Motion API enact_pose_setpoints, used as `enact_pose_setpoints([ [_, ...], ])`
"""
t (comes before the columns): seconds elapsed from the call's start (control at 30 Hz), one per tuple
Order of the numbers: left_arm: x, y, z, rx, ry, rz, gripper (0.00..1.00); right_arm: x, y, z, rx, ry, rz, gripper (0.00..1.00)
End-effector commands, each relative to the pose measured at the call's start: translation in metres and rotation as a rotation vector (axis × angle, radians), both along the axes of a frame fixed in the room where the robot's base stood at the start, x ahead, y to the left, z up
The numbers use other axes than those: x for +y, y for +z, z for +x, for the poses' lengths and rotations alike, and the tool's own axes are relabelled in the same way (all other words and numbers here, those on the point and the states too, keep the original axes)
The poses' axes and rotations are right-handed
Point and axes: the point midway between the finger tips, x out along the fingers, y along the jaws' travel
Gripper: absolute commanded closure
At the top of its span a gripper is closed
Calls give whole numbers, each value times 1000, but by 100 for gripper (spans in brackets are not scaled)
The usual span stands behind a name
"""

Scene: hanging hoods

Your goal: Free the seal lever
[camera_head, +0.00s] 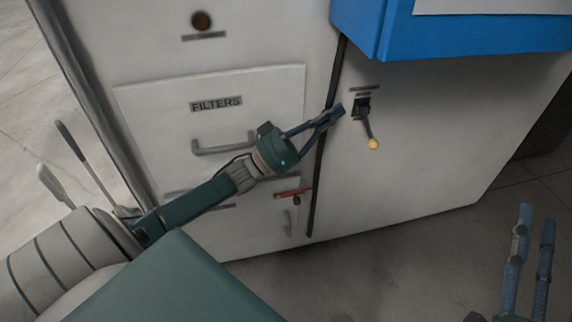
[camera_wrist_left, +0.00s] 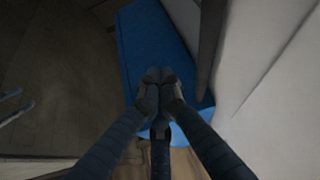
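A dark lever with a yellow knob (camera_head: 373,144) hangs from a black mount (camera_head: 362,106) on the pale right-hand panel, slanting down to the right. I cannot read its label. My left gripper (camera_head: 337,110) is left of the mount, apparently just short of it. Its fingertips meet in the left wrist view (camera_wrist_left: 160,76), with nothing seen between them. A small red bar (camera_head: 293,193) sits lower on the left cabinet; I cannot tell whether it is the seal lever. My right gripper (camera_head: 537,214) is low at the right, fingers apart and empty.
A blue box (camera_head: 470,35) overhangs the lever panel. A dark vertical gap (camera_head: 317,190) separates the cabinet fronts. Open floor lies in front at the lower right.

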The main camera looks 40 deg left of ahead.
Motion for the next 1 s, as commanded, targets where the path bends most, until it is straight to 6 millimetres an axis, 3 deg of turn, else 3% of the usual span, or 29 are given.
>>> enact_pose_setpoints([
  [0.5, 19, -93, 21, 290, 231, 109, 100, 0, 49, 0, 0, 0, 0, 60],
  [1.0, 40, -189, 0, 559, 374, 239, 100, 0, 100, 0, 0, 0, 0, 60],
])
